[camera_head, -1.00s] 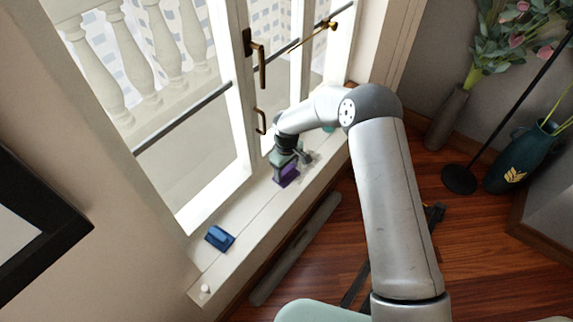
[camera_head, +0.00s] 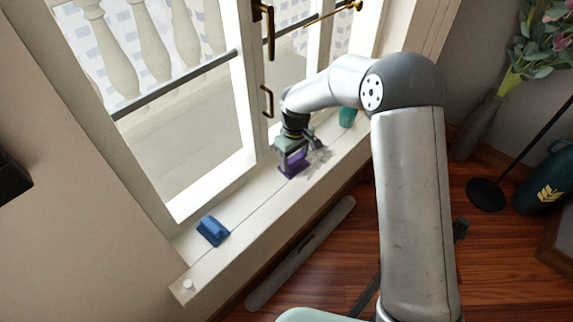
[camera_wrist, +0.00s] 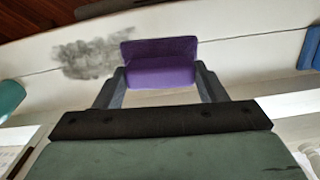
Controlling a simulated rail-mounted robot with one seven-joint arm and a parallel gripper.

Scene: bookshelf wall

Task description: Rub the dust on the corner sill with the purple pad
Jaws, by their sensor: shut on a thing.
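The purple pad (camera_head: 293,164) is held in my gripper (camera_head: 292,153) at the white window sill (camera_head: 243,222). My gripper is shut on the pad; in the wrist view the pad (camera_wrist: 160,70) sits between the two fingers (camera_wrist: 160,84). A grey smudge of dust (camera_head: 319,156) lies on the sill just right of the pad. In the wrist view the dust (camera_wrist: 88,58) shows left of the pad, close to its edge. I cannot tell whether the pad touches the sill.
A blue block with a grip (camera_head: 213,231) lies on the sill to the left. A teal cup-like object (camera_head: 347,117) stands on the sill beyond the dust. The window frame and its handles (camera_head: 267,102) rise close behind my gripper.

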